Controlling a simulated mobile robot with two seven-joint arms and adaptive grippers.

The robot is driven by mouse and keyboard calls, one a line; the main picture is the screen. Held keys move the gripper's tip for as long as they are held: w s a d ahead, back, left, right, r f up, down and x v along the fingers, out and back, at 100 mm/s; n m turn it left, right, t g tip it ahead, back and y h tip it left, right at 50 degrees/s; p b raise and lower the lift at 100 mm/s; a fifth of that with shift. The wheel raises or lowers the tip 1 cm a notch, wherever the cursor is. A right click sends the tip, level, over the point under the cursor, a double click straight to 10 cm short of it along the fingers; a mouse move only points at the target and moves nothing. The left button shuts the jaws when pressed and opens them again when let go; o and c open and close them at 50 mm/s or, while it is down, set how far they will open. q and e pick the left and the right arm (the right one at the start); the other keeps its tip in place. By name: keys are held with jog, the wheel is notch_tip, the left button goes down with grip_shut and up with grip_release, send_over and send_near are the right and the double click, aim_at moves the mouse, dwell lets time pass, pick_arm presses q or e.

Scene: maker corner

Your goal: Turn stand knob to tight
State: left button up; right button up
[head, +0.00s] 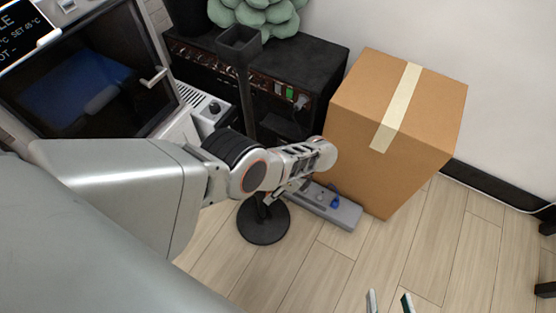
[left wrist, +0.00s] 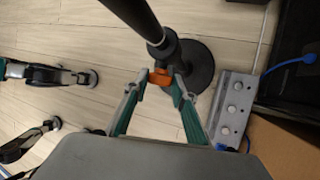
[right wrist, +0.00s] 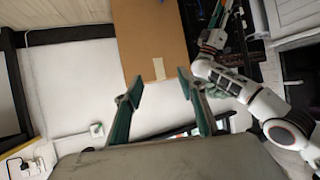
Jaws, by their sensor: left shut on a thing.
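The stand is a black pole (head: 241,85) on a round black base (head: 264,224) on the floor. In the left wrist view its pole (left wrist: 140,18) runs down to the base (left wrist: 198,65). The orange knob (left wrist: 160,78) sits on the side of the pole. My left gripper (left wrist: 162,76) is shut on the knob, one fingertip on each side. In the head view my left gripper (head: 275,190) is low beside the pole, and my arm hides the knob. My right gripper (right wrist: 160,89) is open and empty; its fingertips (head: 390,303) show at the bottom of the head view.
A grey metal box with knobs (head: 340,210) lies on the floor right of the base. A taped cardboard box (head: 365,125) stands behind it. A black amplifier (head: 320,60) and a machine with a dark window (head: 85,75) are behind and left. Floor at the right is clear.

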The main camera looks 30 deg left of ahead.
pick_arm(q)
jog(key=shift+a+f+g+b, duration=0.15)
jog(key=shift+f+g+b, duration=0.15)
jog(key=shift+g+b, duration=0.25)
jog(key=shift+w+r, duration=0.1)
jog(key=shift+r, duration=0.15)
pick_arm(e)
jog(key=shift+w+a+r+m, duration=0.3)
jog(key=shift+a+r, duration=0.25)
pick_arm(q)
jog(key=o, duration=1.1)
